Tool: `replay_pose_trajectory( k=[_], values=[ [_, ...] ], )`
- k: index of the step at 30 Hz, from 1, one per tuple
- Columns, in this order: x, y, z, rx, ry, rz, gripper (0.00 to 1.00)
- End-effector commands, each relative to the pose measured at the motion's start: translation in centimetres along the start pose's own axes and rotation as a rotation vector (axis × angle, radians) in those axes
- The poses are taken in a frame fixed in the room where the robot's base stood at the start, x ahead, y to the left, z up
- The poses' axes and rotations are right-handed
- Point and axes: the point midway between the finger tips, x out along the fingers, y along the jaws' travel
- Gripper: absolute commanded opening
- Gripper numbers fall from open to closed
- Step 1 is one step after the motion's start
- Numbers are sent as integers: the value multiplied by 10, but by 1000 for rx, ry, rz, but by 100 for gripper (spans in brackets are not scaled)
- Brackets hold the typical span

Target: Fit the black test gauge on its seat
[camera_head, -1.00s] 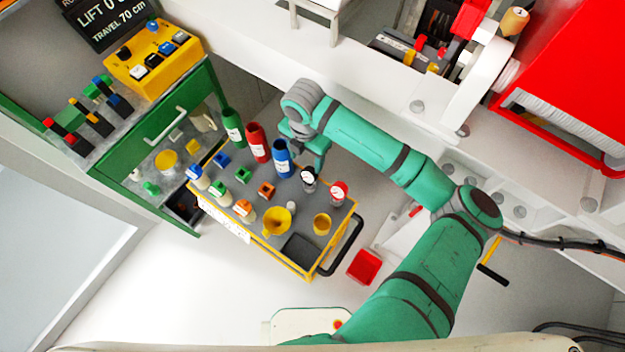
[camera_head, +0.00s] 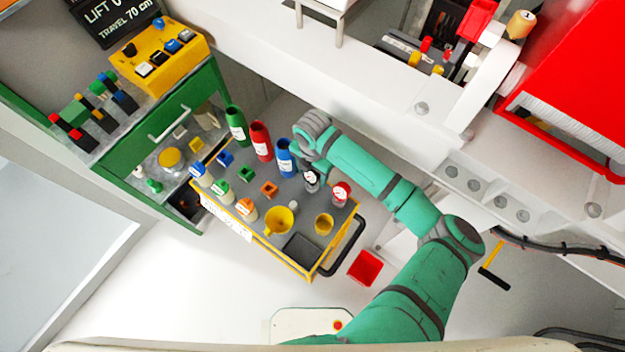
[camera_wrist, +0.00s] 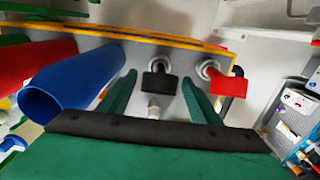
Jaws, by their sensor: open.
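The black test gauge (camera_head: 311,181) stands on the grey-topped trolley, left of the red gauge (camera_head: 340,192). In the wrist view the black gauge (camera_wrist: 161,85) shows between and beyond my two green fingers, and the red gauge (camera_wrist: 219,79) lies just right of the right finger. My gripper (camera_wrist: 158,79) is open and empty, with a finger on either side of the black gauge; I cannot tell whether either touches it. In the head view my wrist hides the fingers. I cannot make out the gauge's seat.
The blue bottle stands close to my gripper. A red bin (camera_head: 365,267) is on the floor.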

Motion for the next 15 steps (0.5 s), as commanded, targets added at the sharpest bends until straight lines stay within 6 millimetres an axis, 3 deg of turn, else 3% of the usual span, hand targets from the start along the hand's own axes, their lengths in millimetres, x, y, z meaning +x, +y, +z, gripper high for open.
replay_pose_trajectory(
  k=[5,12,15],
  values=[
    [0,0,0,0,-1,0,55],
    [-1,0,0,0,-1,0,0],
    [-1,0,0,0,-1,1,0]
  ],
)
